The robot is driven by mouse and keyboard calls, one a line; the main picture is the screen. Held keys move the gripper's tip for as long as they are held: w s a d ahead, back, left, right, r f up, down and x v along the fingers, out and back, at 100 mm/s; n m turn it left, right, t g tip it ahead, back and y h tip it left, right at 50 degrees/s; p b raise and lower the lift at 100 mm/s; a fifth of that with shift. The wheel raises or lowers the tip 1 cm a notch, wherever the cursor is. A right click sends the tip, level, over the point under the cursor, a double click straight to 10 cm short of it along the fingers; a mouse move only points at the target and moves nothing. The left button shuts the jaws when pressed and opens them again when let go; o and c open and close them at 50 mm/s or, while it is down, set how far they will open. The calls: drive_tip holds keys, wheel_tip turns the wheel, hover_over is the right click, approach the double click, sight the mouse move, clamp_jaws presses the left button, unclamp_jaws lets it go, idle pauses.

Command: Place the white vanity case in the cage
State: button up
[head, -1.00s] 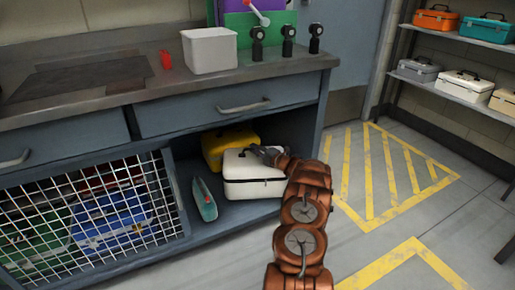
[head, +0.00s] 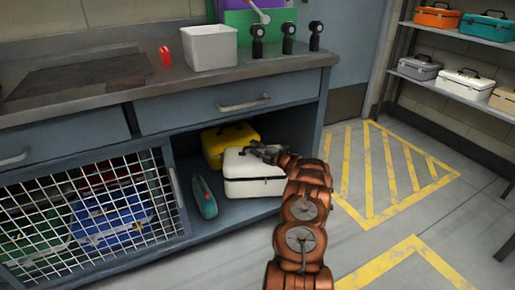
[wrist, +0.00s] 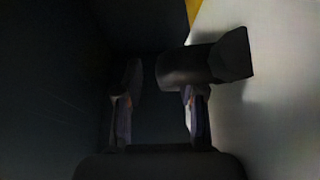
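A white case (head: 254,187) with a dark handle stands on the open lower shelf of the bench. It fills the right side of the wrist view (wrist: 275,110). My gripper (head: 262,151) is over the top of this case. In the wrist view my gripper (wrist: 160,95) has its two fingers apart. The dark handle (wrist: 205,63) reaches from the right into the space near the right fingertip; I cannot tell whether they touch. The cage (head: 130,205), with a white wire mesh front, is at the lower left and holds green, blue and red cases.
A drawer (head: 230,107) and the worktop are above. Another white case (head: 468,80) is on the right rack. The floor in front is clear.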

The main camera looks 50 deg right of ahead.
drive_tip(key=shift+s+r, duration=0.15)
drive_tip(key=shift+s, duration=0.05)
drive_tip(key=s+p, duration=0.3)
drive_tip(key=s, duration=0.3)
drive_tip(key=shift+d, duration=0.2)
drive_tip(key=shift+s, duration=0.55)
drive_tip(key=shift+w, duration=0.1)
